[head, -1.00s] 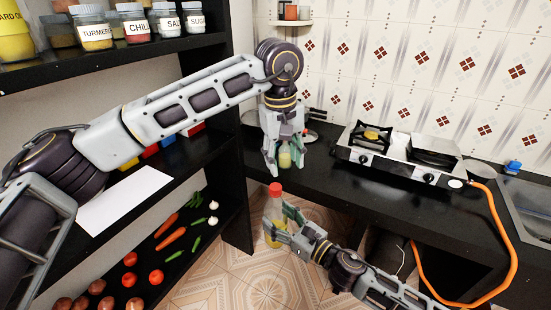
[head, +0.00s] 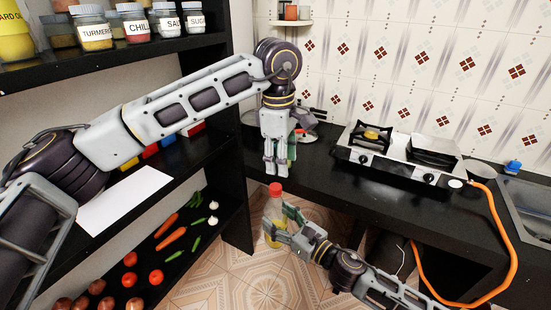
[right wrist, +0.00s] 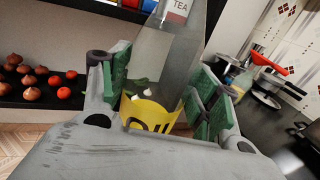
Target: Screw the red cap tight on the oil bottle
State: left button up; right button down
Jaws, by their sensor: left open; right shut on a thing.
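The oil bottle (head: 271,236) is upright in front of the counter's edge, with yellow oil low in it and the red cap (head: 275,189) on its top. How tightly the cap sits cannot be seen. My right gripper (head: 279,211) is shut on the bottle's side. The right wrist view shows the bottle's yellow label (right wrist: 150,114) between the green finger pads; the cap is not visible there. My left gripper (head: 276,172) is open, pointing down just above the cap, and appears apart from it. Its fingers overlap in the head view.
The black counter (head: 340,190) lies behind, with a two-burner stove (head: 400,152) on it. A small bottle on the counter is mostly hidden behind my left gripper. A dark shelf with vegetables (head: 165,240) stands left. An orange hose (head: 497,240) hangs right.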

pick_arm(q)
jog(key=n, duration=0.4)
jog(key=shift+a, duration=0.15)
jog(key=n, duration=0.4)
jog(key=shift+a+n, duration=0.15)
jog(key=shift+n, duration=0.15)
jog(key=n, duration=0.4)
jog(key=shift+a, duration=0.1)
jog(key=n, duration=0.4)
jog(key=shift+a+n+y, duration=0.1)
jog(key=shift+n+y, duration=0.2)
jog(key=n, duration=0.4)
jog(key=shift+a, duration=0.1)
jog(key=n, duration=0.4)
jog(key=shift+n, duration=0.3)
jog(key=n, duration=0.4)
jog(key=shift+a+n, duration=0.1)
jog(key=shift+n, duration=2.2)
